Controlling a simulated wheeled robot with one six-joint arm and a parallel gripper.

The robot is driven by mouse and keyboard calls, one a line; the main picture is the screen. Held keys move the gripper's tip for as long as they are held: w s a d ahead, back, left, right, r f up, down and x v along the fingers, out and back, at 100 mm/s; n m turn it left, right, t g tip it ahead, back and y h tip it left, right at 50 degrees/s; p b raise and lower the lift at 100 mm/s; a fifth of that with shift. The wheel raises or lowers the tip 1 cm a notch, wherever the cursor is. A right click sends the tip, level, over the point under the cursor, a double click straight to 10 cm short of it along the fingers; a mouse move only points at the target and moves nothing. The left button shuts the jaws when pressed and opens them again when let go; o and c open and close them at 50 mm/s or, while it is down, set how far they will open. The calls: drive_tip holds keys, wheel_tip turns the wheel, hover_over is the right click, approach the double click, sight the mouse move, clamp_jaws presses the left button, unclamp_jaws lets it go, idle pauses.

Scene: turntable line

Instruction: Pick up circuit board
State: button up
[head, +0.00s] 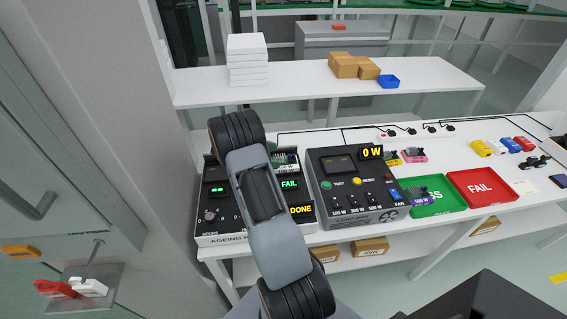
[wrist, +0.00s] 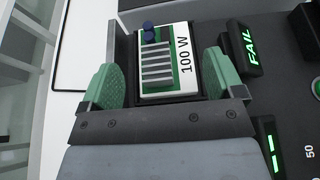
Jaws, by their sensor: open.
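A circuit board (wrist: 165,70) with grey heatsink fins, two blue round parts and a white "100 W" label lies in a dark slot of the ageing unit. It also shows in the head view (head: 287,158), partly hidden by my arm, next to a lit FAIL sign (head: 289,184). In the wrist view my gripper (wrist: 164,84) is open, with one green-padded finger on each side of the board. I cannot tell whether the pads touch it.
Right of the ageing unit (head: 222,239) stands a load box (head: 330,180) reading 0 W. Beyond it are a green PASS tray (head: 455,207) holding a purple-based board (head: 418,195), and a red FAIL tray (head: 480,188). Yellow and pink boards (head: 413,155) lie behind.

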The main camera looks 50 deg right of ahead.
sight(280, 158)
drive_tip(key=p+x, duration=0.1)
drive_tip(key=x, duration=0.3)
drive_tip(key=shift+s+f, duration=0.15)
drive_tip(key=shift+s, duration=0.05)
drive_tip(key=shift+c, duration=0.3)
drive_tip(key=c, duration=0.8)
